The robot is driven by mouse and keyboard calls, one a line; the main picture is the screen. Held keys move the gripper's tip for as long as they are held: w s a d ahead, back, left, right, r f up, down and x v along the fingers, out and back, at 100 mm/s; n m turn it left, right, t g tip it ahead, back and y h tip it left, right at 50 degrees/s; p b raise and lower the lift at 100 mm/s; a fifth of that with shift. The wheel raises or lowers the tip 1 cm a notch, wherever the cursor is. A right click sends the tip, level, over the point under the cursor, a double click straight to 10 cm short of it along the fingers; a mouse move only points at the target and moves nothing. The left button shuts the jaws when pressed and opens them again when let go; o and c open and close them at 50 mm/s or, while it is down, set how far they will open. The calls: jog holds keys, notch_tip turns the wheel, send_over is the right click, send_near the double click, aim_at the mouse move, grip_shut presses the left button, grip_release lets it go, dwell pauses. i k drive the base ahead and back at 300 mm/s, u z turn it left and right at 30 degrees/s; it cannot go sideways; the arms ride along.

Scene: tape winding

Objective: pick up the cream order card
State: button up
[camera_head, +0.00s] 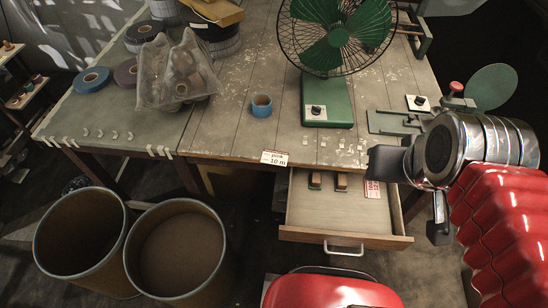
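A small pale card (274,158) printed "pink 10 m" sits at the front edge of the wooden table (230,130), left of the open drawer. It looks whitish cream. My gripper (412,196) is at the right, over the right side of the drawer, well to the right of the card. Its two black fingers are spread apart with nothing visible between them.
The open drawer (330,235) holds two small blocks and a red-and-white card (372,189). On the table are a green fan (328,100), a blue tape roll (261,106) and a clear bag of rolls (178,75). Two open drums (130,222) stand front left.

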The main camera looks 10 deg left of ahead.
aim_at(269, 156)
jog(key=u, duration=3.4)
jog(key=k, duration=0.35)
jog(key=u, duration=0.4)
